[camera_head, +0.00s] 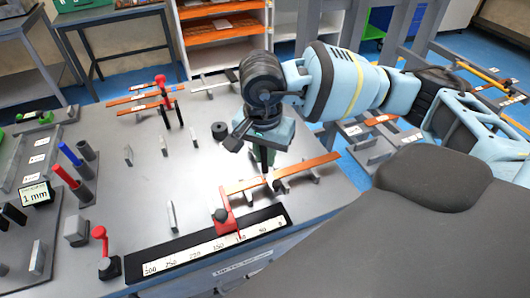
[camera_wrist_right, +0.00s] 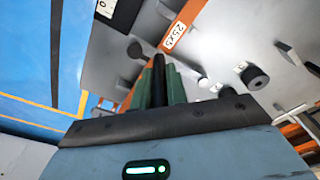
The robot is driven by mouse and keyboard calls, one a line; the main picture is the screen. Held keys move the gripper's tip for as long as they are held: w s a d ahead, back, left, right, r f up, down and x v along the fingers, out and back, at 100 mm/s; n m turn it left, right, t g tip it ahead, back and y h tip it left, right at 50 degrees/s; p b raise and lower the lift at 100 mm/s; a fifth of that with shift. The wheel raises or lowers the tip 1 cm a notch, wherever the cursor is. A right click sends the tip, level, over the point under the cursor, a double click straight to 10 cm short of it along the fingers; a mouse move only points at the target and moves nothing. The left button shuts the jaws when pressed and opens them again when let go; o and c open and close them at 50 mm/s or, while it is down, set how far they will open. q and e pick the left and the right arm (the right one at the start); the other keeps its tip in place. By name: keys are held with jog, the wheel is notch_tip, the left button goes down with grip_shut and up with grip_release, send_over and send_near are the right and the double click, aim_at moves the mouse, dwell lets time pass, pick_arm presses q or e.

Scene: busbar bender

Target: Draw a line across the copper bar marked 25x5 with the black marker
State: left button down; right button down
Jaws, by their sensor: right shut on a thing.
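The copper bar (camera_head: 318,162) lies across low supports near the front right of the grey bench. Its white 25x5 label (camera_wrist_right: 174,37) is readable in the right wrist view, where the orange bar (camera_wrist_right: 190,12) runs diagonally. My right gripper (camera_head: 265,150) is above the bar, pointing down. Its green fingers are shut on the black marker (camera_wrist_right: 158,82), which points down toward the bar. I cannot tell whether its tip touches the copper. No drawn line can be made out. My left gripper is not in view.
A white ruler scale (camera_head: 205,245) in a black strip runs along the bench front, with a red stop (camera_head: 226,208) beside the bar. Blue and red markers (camera_head: 68,178) stand at left. More copper bars (camera_head: 150,95) lie at the back. The bench middle is mostly clear.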

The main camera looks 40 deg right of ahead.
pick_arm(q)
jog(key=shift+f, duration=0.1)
pick_arm(e)
jog(key=shift+f, duration=0.25)
dwell(0.4)
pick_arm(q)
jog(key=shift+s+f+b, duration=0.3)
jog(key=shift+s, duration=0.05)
pick_arm(e)
jog(key=shift+f, duration=0.35)
jog(key=shift+s, duration=0.15)
dwell(0.8)
